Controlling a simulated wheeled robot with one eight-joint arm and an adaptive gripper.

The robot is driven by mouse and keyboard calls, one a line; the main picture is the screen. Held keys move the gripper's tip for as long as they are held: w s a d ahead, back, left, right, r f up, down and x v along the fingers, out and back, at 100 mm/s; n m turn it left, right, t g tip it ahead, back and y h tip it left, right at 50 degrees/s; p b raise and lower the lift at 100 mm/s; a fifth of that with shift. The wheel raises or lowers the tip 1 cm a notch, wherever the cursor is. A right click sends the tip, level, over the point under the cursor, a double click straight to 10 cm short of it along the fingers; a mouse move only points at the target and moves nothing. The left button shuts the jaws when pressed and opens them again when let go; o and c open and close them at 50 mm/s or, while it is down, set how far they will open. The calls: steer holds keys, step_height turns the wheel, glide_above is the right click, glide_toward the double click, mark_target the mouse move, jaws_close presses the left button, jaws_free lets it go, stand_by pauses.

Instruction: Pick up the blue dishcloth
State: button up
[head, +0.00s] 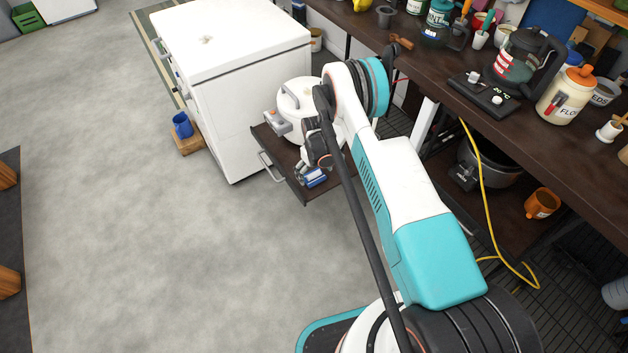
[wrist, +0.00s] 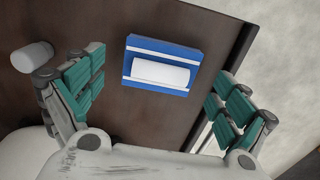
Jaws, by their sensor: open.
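The blue dishcloth (wrist: 163,48) is a folded blue rectangle with white stripes. It lies flat on a dark brown surface, ahead of my gripper in the wrist view. A white cylinder (wrist: 160,73) lies across its middle and hides part of it. In the head view the dishcloth (head: 316,179) shows at the front edge of a low brown shelf, below my wrist. My gripper (wrist: 157,85) is open and empty, its green-padded fingers spread to the left and right of the dishcloth, apart from it. The fingers are mostly hidden in the head view.
The pulled-out brown shelf (head: 287,165) also holds a white round cooker (head: 296,103). A white cabinet (head: 232,90) stands to its left. Another white cylinder (wrist: 33,57) lies beside my left finger. A cluttered worktop (head: 560,135) runs along the right. The grey floor at left is open.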

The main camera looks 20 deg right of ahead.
mark_target(314, 174)
steer(key=shift+f, duration=0.35)
steer(key=shift+r, duration=0.1)
steer(key=c, duration=1.1)
steer(key=shift+c, duration=0.2)
steer(key=shift+r, duration=0.1)
step_height(314, 174, up, 20)
steer(key=p, duration=0.6)
steer(key=shift+p, duration=0.4)
